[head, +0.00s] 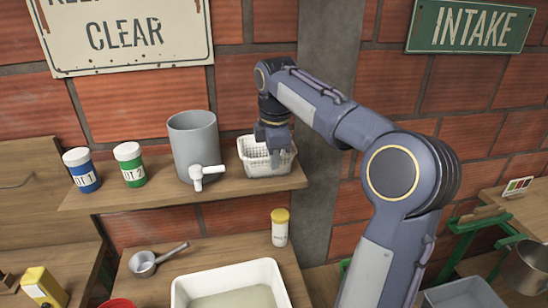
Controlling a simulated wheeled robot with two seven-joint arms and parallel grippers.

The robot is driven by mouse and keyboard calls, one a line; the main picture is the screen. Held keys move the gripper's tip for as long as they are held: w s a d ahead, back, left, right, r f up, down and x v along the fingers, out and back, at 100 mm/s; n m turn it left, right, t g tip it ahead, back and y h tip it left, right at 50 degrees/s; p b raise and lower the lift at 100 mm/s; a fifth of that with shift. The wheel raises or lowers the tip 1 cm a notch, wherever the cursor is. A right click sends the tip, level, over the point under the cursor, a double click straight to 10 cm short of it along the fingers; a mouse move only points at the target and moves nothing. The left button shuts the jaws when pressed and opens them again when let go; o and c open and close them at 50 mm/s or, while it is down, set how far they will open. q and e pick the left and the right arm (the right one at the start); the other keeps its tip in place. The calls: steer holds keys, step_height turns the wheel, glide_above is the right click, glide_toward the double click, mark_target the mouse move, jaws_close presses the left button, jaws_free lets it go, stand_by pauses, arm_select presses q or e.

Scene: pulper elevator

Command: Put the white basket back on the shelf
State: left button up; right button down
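The white basket (266,164) is a small lattice-walled basket at the right end of the wooden wall shelf (235,190). It looks upright, with its base at the shelf top; I cannot tell whether its full weight rests there. My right gripper (272,138) points down at the basket, overlapping its rim and upper part. The fingertips are not clearly visible, so I cannot tell whether they grip the rim. My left gripper is not in view.
A grey pot with a white tap (194,142) stands just left of the basket. Below are a yellow-capped bottle (280,227), a ladle (145,262) and a white basin (282,290). A grey pillar (325,60) rises behind.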

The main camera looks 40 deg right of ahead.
steer(key=c, duration=1.7)
jaws_free()
steer(key=shift+f, duration=0.1)
step_height(320, 180, up, 12)
steer(key=s+p, duration=0.1)
steer(key=p, duration=0.1)
steer(key=s+a+f+m+t+y, duration=0.1)
steer(key=s+a+f+m, duration=0.3)
steer(key=s+a+f, duration=0.2)
steer(key=s+a+f+m+t+y, duration=0.2)
steer(key=s+a+f+m, duration=0.3)
steer(key=s+a+f, duration=0.2)
steer(key=s+a+f+m+t+y+b, duration=0.1)
steer(key=s+a+f+m, duration=0.3)
steer(key=s+a+f, duration=0.3)
steer(key=shift+s+a+f+m, duration=0.1)
steer(key=shift+f+m, duration=0.1)
steer(key=shift+f, duration=0.65)
steer(key=shift+s+a+f+m, duration=0.1)
steer(key=shift+f+m, duration=0.1)
steer(key=shift+f, duration=0.6)
